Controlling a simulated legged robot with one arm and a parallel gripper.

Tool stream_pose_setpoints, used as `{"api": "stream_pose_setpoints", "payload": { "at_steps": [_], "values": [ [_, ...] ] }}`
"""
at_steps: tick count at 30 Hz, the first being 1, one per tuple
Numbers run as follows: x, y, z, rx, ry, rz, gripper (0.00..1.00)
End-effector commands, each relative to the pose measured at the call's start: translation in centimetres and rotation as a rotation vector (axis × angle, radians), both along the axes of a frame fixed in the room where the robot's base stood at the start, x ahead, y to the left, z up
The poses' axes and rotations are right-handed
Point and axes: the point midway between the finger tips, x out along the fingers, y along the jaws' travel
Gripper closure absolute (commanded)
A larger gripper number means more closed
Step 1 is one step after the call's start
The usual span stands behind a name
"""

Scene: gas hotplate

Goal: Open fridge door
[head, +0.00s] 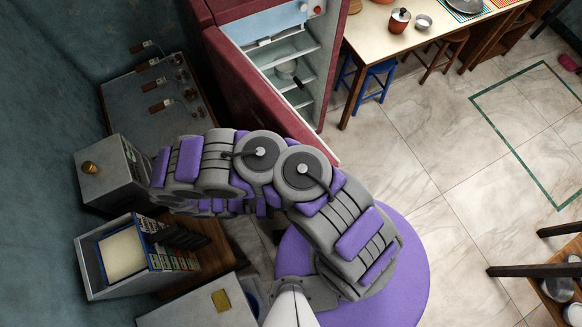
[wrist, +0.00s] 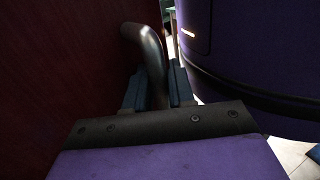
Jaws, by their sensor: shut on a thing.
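The dark red fridge (head: 244,8) stands at the top middle of the head view. Its door (head: 243,88) is swung partly open, and the pale shelves inside (head: 285,55) show. In the wrist view the door's dark red face (wrist: 60,60) fills the left side. A curved metal handle (wrist: 150,48) stands out from it. My gripper (wrist: 157,88) is shut on the handle, with one dark finger on each side of it. In the head view my arm hides the gripper and the handle.
A wooden table (head: 385,32) with a pot (head: 399,21) and stools, one of them blue (head: 376,82), stands right of the fridge. A box-like container (head: 115,255) and a grey cabinet (head: 112,168) stand at left.

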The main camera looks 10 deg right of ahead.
Motion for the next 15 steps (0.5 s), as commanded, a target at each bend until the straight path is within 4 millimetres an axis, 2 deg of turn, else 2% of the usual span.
{"api": "stream_pose_setpoints", "payload": {
  "at_steps": [4,5,10,15],
  "values": [
    [0.19,0.14,0.13,-0.003,-0.002,0.005,1.0],
    [0.19,0.16,0.12,-0.003,-0.002,0.005,0.75],
    [0.11,0.23,0.09,-0.004,-0.002,0.004,0.59],
    [0.02,0.16,0.06,-0.002,-0.001,0.003,0.59]
  ]
}}
